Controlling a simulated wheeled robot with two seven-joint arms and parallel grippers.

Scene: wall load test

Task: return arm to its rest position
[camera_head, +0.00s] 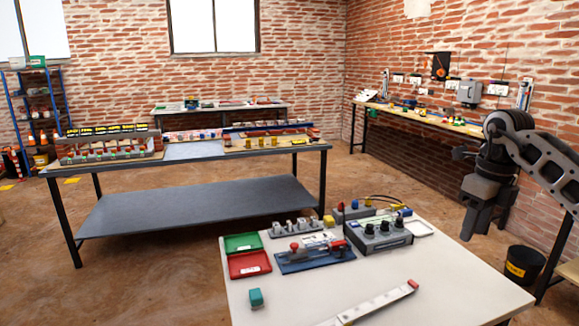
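My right gripper (468,238) hangs in the air at the right of the head view, pointing down, beyond the right edge of the white table (385,283) in the picture. Its fingers look close together, but the angle does not show whether they are open or shut. I see no object in it. My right arm (545,160) comes in from the right edge. My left gripper is not in view.
The white table holds green and red trays (249,264), a blue fixture (314,256), a grey control box (378,238), a green block (256,298) and a ruler-like strip (375,304). A black bucket (523,264) stands on the floor at right. A long workbench (190,158) stands behind.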

